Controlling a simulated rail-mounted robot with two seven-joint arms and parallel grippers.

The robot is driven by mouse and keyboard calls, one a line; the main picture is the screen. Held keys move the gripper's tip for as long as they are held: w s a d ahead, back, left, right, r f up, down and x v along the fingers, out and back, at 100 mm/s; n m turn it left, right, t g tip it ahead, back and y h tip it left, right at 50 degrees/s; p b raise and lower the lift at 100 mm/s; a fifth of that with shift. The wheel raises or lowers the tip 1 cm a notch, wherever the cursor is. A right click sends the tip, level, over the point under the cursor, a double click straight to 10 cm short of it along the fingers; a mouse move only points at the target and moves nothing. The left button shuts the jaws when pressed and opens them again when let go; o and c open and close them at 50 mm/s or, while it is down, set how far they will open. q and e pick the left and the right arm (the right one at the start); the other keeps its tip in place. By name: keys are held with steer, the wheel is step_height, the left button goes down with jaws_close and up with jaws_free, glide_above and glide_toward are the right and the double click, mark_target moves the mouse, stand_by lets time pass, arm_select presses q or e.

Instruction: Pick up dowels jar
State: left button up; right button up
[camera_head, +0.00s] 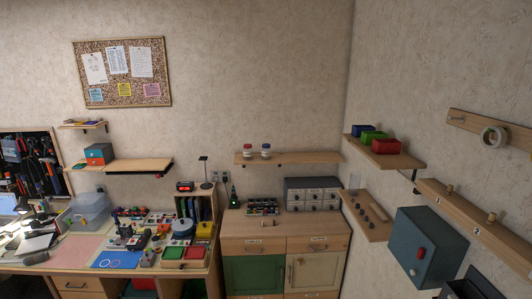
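Two small jars stand upright on a wooden wall shelf (290,158) in the head view. One is a jar with a red lid (248,151) and the other a jar with a blue lid (266,151). Their labels are too small to read, so I cannot tell which one, if either, is the dowels jar. Neither of my grippers shows in this view.
Below the shelf stands a wooden cabinet (285,244) with a grey drawer unit (312,193) on top. A cluttered workbench is at the left. On the right wall are shelves with coloured bins (372,139) and a grey-blue wall box (423,246).

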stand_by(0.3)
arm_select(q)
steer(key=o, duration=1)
